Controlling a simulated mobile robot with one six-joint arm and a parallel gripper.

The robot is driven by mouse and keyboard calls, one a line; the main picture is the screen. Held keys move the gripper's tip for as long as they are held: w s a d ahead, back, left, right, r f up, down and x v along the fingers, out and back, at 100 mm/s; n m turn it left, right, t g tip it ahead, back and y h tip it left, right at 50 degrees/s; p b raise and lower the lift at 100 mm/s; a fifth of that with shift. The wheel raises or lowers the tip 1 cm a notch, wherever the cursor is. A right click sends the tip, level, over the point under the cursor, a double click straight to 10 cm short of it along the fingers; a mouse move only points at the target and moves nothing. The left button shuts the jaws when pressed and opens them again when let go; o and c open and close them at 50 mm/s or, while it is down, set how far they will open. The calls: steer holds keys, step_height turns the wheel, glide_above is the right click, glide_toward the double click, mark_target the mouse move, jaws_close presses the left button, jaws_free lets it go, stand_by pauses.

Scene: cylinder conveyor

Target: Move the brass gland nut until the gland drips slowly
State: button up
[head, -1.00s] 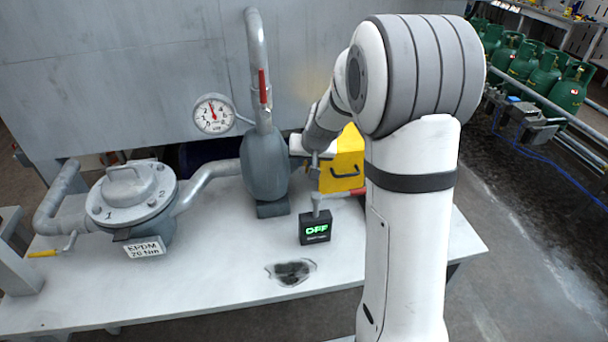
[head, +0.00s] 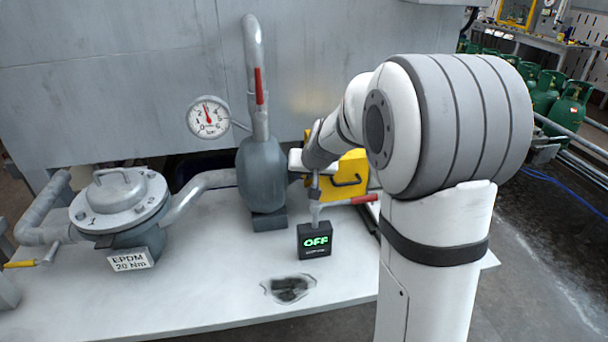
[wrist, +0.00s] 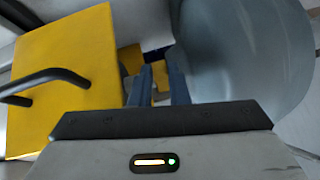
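The grey pump-like body (head: 262,178) stands on the bench and fills the right side of the wrist view (wrist: 240,60). I cannot make out a brass gland nut or any drip in either view. My gripper (wrist: 162,82) points past this body, between it and a yellow box (wrist: 65,75). Its two blue-grey fingers are apart with a narrow gap. Small yellow patches show between and beyond the fingers, and I cannot tell what they belong to. In the head view the fingers are hidden behind my wrist, at the body's right side.
The yellow box (head: 350,176) has a black handle. A black unit (head: 314,240) reads OFF in green beside a red lever (head: 364,199). A pressure gauge (head: 208,117), lidded housing (head: 120,205) and EPDM sign (head: 131,260) stand left.

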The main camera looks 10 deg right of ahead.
steer(key=shift+o, duration=0.5)
steer(key=shift+s+r, duration=0.1)
steer(key=v, duration=0.7)
steer(key=shift+r, duration=0.25)
steer(key=shift+s, duration=0.2)
steer(key=s+a+n+g+h+p, duration=0.1)
steer(key=s+g+p, duration=0.4)
steer(key=s, duration=2.1)
steer(key=shift+s+a+r+n+p, duration=0.3)
steer(key=shift+s+a+n, duration=0.1)
steer(key=shift+a, duration=0.1)
